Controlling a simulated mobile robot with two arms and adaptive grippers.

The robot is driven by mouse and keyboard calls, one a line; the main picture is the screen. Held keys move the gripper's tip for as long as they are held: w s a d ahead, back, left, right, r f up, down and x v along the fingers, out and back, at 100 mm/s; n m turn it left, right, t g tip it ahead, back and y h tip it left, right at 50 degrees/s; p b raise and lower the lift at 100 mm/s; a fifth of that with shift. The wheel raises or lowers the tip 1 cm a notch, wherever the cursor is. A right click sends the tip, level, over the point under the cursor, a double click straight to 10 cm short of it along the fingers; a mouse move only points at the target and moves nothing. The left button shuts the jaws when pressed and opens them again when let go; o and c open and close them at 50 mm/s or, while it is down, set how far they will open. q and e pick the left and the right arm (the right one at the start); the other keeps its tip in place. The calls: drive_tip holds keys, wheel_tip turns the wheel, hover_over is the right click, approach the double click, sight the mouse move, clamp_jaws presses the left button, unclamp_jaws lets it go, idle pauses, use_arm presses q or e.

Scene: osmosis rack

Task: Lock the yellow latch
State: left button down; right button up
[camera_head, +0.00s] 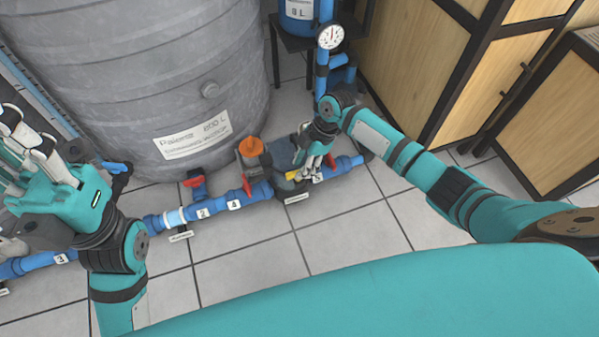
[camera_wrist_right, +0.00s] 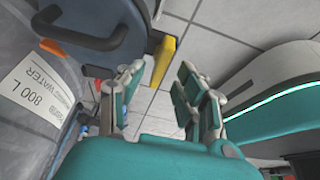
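The yellow latch (camera_head: 292,176) shows as a small piece on the dark pump unit at the blue floor pipe. In the right wrist view the yellow latch (camera_wrist_right: 164,60) is a flat bar sticking out beside the pump's dark rounded body. My right gripper (camera_head: 311,169) is right beside the latch and partly covers the pump. In the right wrist view my right gripper (camera_wrist_right: 160,82) has its fingers apart, with the latch just ahead of the gap; I cannot tell whether they touch. My left gripper (camera_head: 22,150) is at the far left, away from the latch; its fingertips are unclear.
A large grey tank (camera_head: 150,80) stands behind the blue pipe (camera_head: 222,206). Red valve handles (camera_head: 195,181) and an orange cap (camera_head: 251,147) are along the pipe. A pressure gauge (camera_head: 331,37) and wooden cabinets (camera_head: 420,60) stand behind. The tiled floor (camera_head: 350,225) in front is clear.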

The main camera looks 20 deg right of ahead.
drive_tip(key=shift+x, duration=1)
drive_tip(key=shift+r, duration=0.1)
drive_tip(key=shift+c, duration=0.2)
clamp_jaws()
